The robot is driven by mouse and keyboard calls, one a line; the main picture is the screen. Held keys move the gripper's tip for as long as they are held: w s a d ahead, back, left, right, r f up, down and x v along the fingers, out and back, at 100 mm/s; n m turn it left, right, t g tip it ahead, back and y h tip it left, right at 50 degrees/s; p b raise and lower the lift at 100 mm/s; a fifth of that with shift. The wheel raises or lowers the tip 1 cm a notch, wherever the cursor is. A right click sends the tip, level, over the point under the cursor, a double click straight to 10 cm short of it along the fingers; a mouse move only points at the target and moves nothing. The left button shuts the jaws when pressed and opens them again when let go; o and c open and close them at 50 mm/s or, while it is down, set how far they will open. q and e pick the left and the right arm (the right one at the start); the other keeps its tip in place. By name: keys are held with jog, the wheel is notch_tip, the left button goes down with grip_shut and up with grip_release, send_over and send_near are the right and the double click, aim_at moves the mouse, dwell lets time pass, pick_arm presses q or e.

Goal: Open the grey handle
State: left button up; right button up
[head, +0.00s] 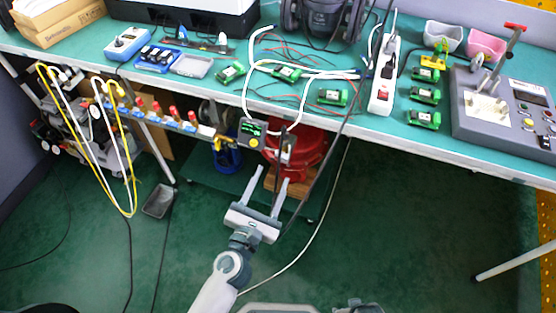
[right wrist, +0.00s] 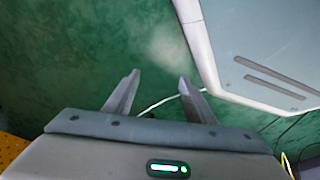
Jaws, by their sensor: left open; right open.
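A pipe manifold (head: 165,119) with several red-topped fittings runs below the table's front edge in the head view. At its right end is a small dark device (head: 252,133) with a green display. A small greyish part (head: 287,150) beside it may be the grey handle, but it is too small to tell. My left gripper (head: 270,179) is open and empty, fingers pointing up the picture, just below that part and apart from it in the picture. My right gripper (right wrist: 159,78) is open and empty in the right wrist view, over green floor.
The green-topped table (head: 300,105) carries several green modules, a white power strip (head: 384,85) and a grey fixture box (head: 495,110) with a red-handled clamp. Below stand a red reel (head: 312,150) and a grey tray (head: 159,200). Hoses and cables hang near my left gripper.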

aim_at(281, 158)
pick_arm(q)
jog(key=shift+x, duration=3.1)
jog(key=shift+c, duration=0.3)
jog(key=c, duration=1)
